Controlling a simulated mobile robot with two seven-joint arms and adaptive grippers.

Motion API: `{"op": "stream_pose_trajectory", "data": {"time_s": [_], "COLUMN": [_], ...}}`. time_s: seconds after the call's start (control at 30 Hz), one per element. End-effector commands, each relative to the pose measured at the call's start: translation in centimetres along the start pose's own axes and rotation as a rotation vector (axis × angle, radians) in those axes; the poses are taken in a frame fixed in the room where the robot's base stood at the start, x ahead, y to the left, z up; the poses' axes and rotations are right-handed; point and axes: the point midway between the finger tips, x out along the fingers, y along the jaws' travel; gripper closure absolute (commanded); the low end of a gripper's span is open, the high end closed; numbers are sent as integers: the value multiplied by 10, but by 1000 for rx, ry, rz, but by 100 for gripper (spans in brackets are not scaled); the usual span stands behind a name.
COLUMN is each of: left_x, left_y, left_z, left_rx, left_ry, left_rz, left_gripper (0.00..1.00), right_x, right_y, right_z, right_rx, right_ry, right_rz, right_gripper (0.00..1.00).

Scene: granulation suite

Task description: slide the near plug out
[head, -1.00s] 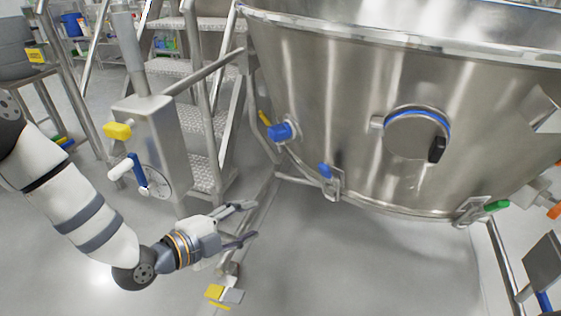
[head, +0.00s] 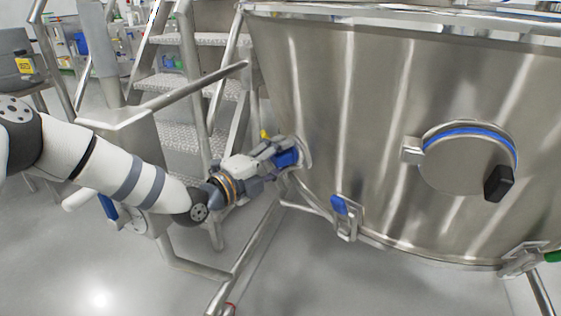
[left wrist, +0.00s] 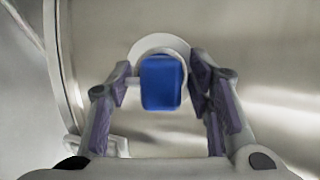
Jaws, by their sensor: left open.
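The near plug is a blue block (head: 287,158) on the lower left side of the large steel vessel (head: 380,120). In the left wrist view the blue plug (left wrist: 161,83) stands out from a pale round collar (left wrist: 160,46) on the vessel wall. My left gripper (head: 284,152) is at the plug. In the left wrist view its two fingers (left wrist: 163,88) are spread on either side of the plug, with a gap at the right and the left fingertip close to it. My right gripper is not in view.
A round hatch (head: 468,160) with a blue seal and black knob is on the vessel. A blue-handled clamp (head: 340,206) sits on the lower rim. Metal steps (head: 190,97) and a steel handrail (head: 195,86) stand at the left. The floor below is mostly open.

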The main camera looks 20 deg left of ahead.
Motion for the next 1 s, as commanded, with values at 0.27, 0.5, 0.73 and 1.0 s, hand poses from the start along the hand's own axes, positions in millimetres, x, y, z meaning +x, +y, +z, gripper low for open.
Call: {"op": "stream_pose_trajectory", "data": {"time_s": [0.27, 0.5, 0.73, 1.0], "left_x": [1, 1, -22, -32], "left_y": [-1, -1, -7, -1], "left_z": [0, 0, 8, 11], "left_rx": [-1, -1, 3, 0], "left_ry": [1, 1, -2, -1], "left_rz": [0, 0, -2, -2], "left_gripper": [60, 100, 100, 100], "right_x": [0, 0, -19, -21], "right_y": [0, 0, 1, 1], "right_z": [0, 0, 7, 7], "right_rx": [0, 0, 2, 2], "right_ry": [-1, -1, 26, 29], "right_rz": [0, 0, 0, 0], "right_gripper": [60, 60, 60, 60]}}
